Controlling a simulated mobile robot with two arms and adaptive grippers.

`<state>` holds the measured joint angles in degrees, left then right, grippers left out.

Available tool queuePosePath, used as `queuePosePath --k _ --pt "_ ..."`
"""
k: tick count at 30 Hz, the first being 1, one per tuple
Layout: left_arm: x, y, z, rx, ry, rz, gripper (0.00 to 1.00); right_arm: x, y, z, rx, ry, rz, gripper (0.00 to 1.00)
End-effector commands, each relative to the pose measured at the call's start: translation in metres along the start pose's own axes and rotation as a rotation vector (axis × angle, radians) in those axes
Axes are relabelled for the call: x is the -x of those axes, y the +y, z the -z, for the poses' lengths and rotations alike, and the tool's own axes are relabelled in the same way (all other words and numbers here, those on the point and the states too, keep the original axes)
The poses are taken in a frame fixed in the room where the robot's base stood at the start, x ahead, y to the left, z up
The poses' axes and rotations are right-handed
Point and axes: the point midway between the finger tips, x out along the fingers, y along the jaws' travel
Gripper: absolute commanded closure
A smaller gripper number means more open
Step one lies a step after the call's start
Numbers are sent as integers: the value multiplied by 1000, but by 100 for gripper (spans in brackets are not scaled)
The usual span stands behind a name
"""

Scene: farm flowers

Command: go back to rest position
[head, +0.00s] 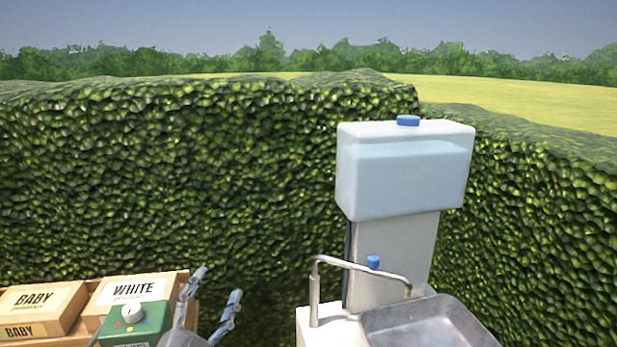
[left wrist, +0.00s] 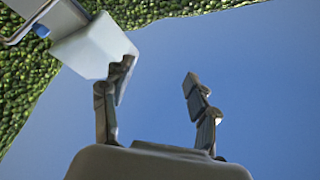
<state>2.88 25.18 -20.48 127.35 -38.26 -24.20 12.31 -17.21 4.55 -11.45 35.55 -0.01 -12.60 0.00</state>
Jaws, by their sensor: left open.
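My left gripper (head: 212,296) shows at the bottom of the head view, just right of a green box with a dial. Its two fingers are spread apart with nothing between them. In the left wrist view the same open fingers (left wrist: 158,92) stand against blue sky, and no object lies between them. My right gripper is in neither view.
A sink unit with a grey basin (head: 430,325), a bent faucet (head: 362,267) and a water tank (head: 405,170) stands at the right. A green box (head: 135,325) and cartons labelled BABY (head: 38,305) and WHITE (head: 132,290) sit lower left. A tall hedge (head: 200,180) runs behind.

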Motion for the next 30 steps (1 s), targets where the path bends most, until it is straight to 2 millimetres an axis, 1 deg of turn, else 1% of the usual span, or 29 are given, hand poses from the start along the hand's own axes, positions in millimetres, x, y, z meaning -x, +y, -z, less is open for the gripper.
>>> queuePosePath --k 1,2,3,5,6,8,9,11,12,14,15,18,20,21,23,24,30 --pt "17 10 -29 79 -139 -9 41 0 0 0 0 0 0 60" --pt "29 15 -46 122 -224 -17 41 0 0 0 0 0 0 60" --pt "46 25 -69 176 -341 -34 41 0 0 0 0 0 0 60" --pt "77 42 -99 251 -512 -69 41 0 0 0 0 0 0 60" --pt "100 54 -116 297 -619 -97 41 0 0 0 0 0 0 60" --pt "135 73 -135 357 -770 -147 41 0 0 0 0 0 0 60" --pt "159 85 -144 392 -862 -181 41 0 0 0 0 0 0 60" --pt "192 101 -153 438 -983 -234 41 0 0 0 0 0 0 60" --pt "212 110 -156 463 -1052 -268 41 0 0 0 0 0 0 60" --pt "241 123 -158 496 -1146 -318 41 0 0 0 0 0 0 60" --pt "258 130 -158 516 -1202 -350 41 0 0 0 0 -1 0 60" --pt "299 144 -154 560 -1327 -430 41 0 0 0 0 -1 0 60" --pt "322 152 -149 585 -1396 -479 41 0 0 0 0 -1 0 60" --pt "338 157 -145 601 -1440 -511 41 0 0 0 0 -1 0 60" --pt "360 162 -138 624 -1503 -562 41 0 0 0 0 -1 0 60" --pt "355 172 -151 615 -1498 -558 41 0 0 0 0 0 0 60" --pt "360 213 -193 609 -1514 -568 41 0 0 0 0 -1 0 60"
